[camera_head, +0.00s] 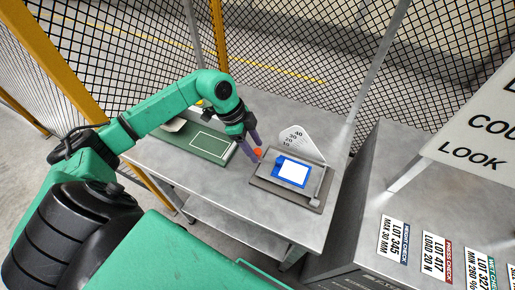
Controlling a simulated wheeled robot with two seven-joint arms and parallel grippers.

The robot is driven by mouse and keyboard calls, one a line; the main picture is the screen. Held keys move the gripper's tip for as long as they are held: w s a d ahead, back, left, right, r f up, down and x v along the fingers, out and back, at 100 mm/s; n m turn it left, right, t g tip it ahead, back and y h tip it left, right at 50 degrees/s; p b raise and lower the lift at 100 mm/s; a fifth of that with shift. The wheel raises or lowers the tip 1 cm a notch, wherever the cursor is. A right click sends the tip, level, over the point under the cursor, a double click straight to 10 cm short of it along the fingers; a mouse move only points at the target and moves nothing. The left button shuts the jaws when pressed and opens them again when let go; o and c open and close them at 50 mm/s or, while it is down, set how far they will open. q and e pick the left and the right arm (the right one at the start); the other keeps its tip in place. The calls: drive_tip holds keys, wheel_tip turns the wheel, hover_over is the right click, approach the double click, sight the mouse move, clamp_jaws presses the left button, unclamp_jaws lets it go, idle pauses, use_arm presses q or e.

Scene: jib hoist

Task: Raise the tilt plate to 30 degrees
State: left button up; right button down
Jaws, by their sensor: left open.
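The tilt plate (276,172) is a grey plate on the metal table, with a blue-framed white card (291,173) on it. It looks flat or nearly flat; its exact angle is too small to tell. A white fan-shaped angle scale (298,139) with numbers stands at its back edge. My right gripper is not in view.
A green board with a white outline (208,144) lies left of the plate on the table (230,181). A grey cabinet (408,200) with labels (437,256) and a sign (472,135) stands at the right. Mesh fencing (290,50) closes off the back.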

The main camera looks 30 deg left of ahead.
use_arm(q)
drive_tip(key=shift+x, duration=1.15)
clamp_jaws()
idle(0.5)
